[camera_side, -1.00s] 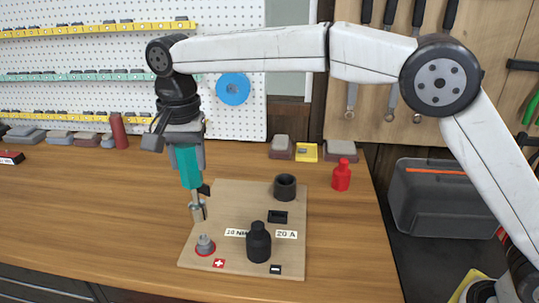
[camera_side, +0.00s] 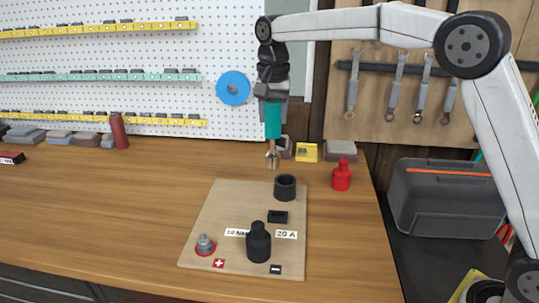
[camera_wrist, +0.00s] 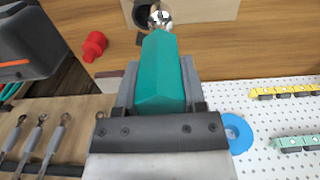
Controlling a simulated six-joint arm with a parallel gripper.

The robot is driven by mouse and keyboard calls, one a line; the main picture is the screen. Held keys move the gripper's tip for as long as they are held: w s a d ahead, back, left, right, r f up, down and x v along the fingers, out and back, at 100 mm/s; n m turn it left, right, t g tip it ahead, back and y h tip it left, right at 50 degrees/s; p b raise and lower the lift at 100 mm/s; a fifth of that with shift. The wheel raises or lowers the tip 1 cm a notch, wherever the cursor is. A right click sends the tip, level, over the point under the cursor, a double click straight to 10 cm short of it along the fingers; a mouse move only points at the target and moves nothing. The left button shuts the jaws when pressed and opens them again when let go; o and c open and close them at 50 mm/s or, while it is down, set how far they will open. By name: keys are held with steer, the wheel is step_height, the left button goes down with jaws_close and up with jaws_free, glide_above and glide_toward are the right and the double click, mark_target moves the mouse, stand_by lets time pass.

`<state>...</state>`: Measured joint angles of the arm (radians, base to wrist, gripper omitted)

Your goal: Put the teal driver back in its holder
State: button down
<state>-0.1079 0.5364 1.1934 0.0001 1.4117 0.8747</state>
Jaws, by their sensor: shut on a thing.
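My gripper (camera_side: 273,97) is shut on the teal driver (camera_side: 273,121), gripping its handle. The driver hangs nearly upright with its metal socket end down, above the back of the wooden board (camera_side: 225,205). In the wrist view the teal driver (camera_wrist: 161,75) points away from the jaws (camera_wrist: 160,98), and its shiny tip lies beside the dark ring. A black round cup (camera_side: 285,187), open at the top, stands at the back right of the board and looks like the holder. The driver tip is above and slightly left of it, apart from it.
On the board are a black knobbed post (camera_side: 258,242), a grey terminal with a red ring (camera_side: 205,245) and a small black block (camera_side: 278,217). A red bottle (camera_side: 342,175) stands right of the board.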

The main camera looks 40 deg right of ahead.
steer(key=d, duration=0.4)
steer(key=shift+s+r, duration=0.1)
steer(key=shift+s, duration=0.05)
steer(key=shift+f, duration=5.2)
stand_by(1.3)
steer(key=shift+c, duration=0.4)
jaws_free()
steer(key=shift+f, duration=0.1)
